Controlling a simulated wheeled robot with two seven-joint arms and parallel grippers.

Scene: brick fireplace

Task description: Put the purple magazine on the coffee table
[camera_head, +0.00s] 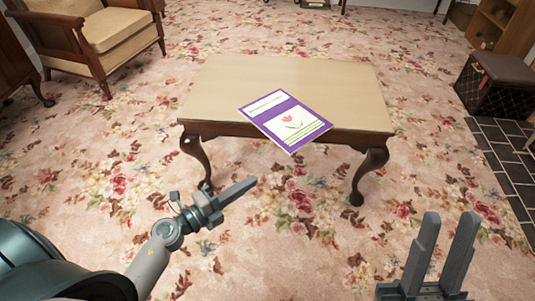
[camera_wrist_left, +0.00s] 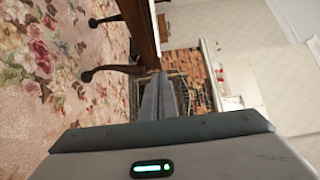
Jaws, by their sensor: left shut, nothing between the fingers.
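The purple magazine (camera_head: 272,112), with a white panel and a pink tulip on its cover, lies on the wooden coffee table (camera_head: 335,85). It is near the table's front edge, and its front corner sticks out past that edge. My left gripper (camera_head: 252,182) is shut and empty, in front of the table and apart from the magazine. Its closed fingers also show in the left wrist view (camera_wrist_left: 163,80), with part of the table (camera_wrist_left: 138,25) above them. My right gripper (camera_head: 450,217) is open and empty at the bottom right, away from the table.
A wooden armchair (camera_head: 110,28) with a cream cushion stands at the back left. A dark box (camera_head: 495,85) sits at the right beside dark floor tiles (camera_head: 505,155). The flowered carpet (camera_head: 90,170) is clear around the table. A brick fireplace (camera_wrist_left: 185,68) shows in the left wrist view.

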